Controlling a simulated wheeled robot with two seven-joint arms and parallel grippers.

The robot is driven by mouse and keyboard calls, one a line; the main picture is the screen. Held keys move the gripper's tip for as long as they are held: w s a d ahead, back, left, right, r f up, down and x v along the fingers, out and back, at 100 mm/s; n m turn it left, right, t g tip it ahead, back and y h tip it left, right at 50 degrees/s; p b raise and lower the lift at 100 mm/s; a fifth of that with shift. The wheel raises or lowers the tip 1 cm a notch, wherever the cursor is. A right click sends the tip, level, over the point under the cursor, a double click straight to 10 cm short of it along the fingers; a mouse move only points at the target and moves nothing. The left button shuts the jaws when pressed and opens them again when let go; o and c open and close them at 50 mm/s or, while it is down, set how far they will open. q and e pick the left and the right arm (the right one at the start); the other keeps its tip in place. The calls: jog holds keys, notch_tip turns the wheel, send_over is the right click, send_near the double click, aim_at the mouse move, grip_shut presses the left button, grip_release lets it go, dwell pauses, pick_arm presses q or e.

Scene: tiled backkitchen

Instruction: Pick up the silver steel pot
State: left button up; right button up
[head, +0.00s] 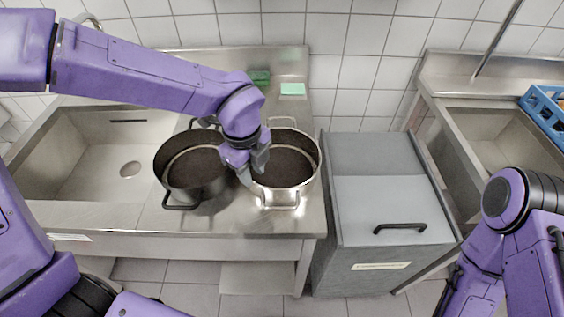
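The silver steel pot (308,178) stands upright on the steel counter, its inside dark. One loop handle (280,204) faces the front and another is at the back. A black pot (172,188) stands just left of it. My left gripper (253,172) points down at the silver pot's left rim, between the two pots. Its dark fingers overlap the rim, and I cannot tell whether they touch or grip it. My arm hides part of the left rim. My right arm is at the lower right, away from the pots, with its gripper out of sight.
A sink basin (95,165) is at the left of the counter. Green sponges (292,89) lie behind the pots. A grey lidded bin (385,215) stands right of the counter. Another sink (500,140) with a blue crate (545,108) is at the far right.

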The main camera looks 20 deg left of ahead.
aim_at(254, 182)
pick_arm(q)
jog(key=f, duration=0.1)
jog(key=f+p, duration=0.1)
jog(key=f, duration=0.1)
jog(key=w+f, duration=0.1)
jog(key=f, duration=0.1)
jog(key=shift+a+f+p, duration=0.2)
jog(key=shift+a+p, duration=0.05)
jog(key=shift+p, duration=0.1)
jog(key=shift+d+f, duration=0.1)
jog(key=shift+f, duration=0.1)
grip_shut()
jog(key=shift+w+r, duration=0.1)
dwell(0.7)
